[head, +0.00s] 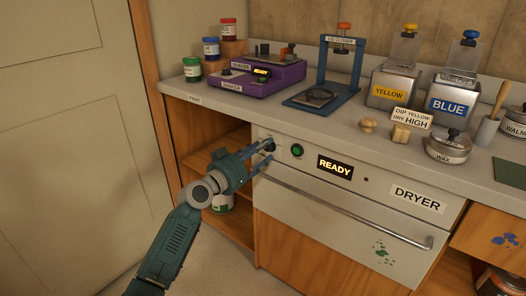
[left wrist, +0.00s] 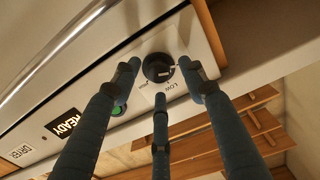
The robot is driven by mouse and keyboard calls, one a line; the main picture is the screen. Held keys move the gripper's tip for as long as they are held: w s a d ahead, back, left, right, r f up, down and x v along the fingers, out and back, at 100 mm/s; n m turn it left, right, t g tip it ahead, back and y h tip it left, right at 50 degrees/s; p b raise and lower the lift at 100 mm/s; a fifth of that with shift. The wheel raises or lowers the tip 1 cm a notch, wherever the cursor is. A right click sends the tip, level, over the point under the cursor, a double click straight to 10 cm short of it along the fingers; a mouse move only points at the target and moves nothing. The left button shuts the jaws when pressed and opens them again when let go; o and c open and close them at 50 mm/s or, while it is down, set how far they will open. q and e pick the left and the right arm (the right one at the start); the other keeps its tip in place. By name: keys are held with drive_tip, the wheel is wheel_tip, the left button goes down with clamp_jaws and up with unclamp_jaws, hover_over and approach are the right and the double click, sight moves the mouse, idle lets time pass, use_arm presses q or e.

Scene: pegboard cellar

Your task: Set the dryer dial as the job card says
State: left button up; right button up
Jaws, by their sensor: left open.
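The job card (head: 411,117) on the counter reads "DIP YELLOW DRY HIGH". The dryer (head: 345,200) is a white front labelled DRYER, with a lit READY display (head: 335,167). Its black dial (head: 269,145) is at the left end of the panel, partly hidden by my fingers. In the left wrist view the dial (left wrist: 158,67) has a pale mark at its lower right, towards the word LOW; another label at lower left is too small to read surely. My left gripper (head: 266,154) is open, its fingers spread around the dial, seemingly not gripping it. My right gripper is not in view.
A green button (head: 297,151) sits just right of the dial. The dryer's handle bar (head: 385,225) runs below. The counter above holds a purple shaker (head: 262,78), a blue stand (head: 340,75), yellow and blue tins (head: 395,88) and a wax tin (head: 449,147). Open shelves lie left of the dryer.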

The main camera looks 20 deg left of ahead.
use_arm(q)
drive_tip(key=shift+w+d, duration=0.2)
drive_tip(key=shift+w, duration=0.2)
clamp_jaws()
